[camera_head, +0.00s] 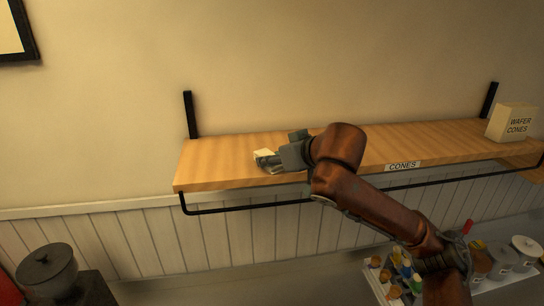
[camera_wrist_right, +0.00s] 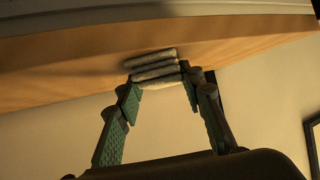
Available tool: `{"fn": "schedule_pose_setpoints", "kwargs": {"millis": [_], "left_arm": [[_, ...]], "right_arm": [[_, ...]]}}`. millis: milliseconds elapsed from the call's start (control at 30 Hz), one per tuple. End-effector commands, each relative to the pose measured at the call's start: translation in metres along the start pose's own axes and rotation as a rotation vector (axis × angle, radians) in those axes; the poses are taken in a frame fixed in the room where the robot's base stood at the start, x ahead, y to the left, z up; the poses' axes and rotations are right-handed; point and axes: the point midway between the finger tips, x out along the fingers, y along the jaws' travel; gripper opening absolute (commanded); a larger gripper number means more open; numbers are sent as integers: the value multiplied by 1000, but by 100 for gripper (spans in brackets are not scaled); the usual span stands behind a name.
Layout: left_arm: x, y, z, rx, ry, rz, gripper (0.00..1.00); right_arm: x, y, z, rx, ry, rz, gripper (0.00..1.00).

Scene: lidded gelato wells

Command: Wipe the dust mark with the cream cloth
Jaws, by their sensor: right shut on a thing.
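The cream cloth (camera_head: 264,155) is a small folded pad near the left end of the wooden shelf (camera_head: 215,167). My right gripper (camera_head: 272,160) reaches in from the right over the shelf and is shut on the cloth. In the right wrist view the folded layers of the cloth (camera_wrist_right: 155,68) sit between the two fingertips (camera_wrist_right: 157,80), against or very close to the shelf's wooden surface (camera_wrist_right: 60,72). I cannot make out a dust mark in either view; the arm and cloth may hide it. My left gripper is not in view.
A wafer cones box (camera_head: 512,122) stands at the shelf's right end. A black bracket (camera_head: 190,115) rises at the left end, and a black rail (camera_head: 235,208) runs below the front edge. Bottles and jars (camera_head: 405,275) stand below right. The shelf's left end is clear.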

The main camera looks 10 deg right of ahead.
Motion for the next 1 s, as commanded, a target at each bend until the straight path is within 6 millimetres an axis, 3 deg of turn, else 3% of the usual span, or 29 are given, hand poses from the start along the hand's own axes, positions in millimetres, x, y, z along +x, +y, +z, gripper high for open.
{"fn": "schedule_pose_setpoints", "kwargs": {"millis": [400, 1000], "left_arm": [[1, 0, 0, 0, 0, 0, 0], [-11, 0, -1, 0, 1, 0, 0]], "right_arm": [[-8, -4, 7, 1, -4, 1, 6], [-14, -4, -4, 1, -2, 0, 6]]}}
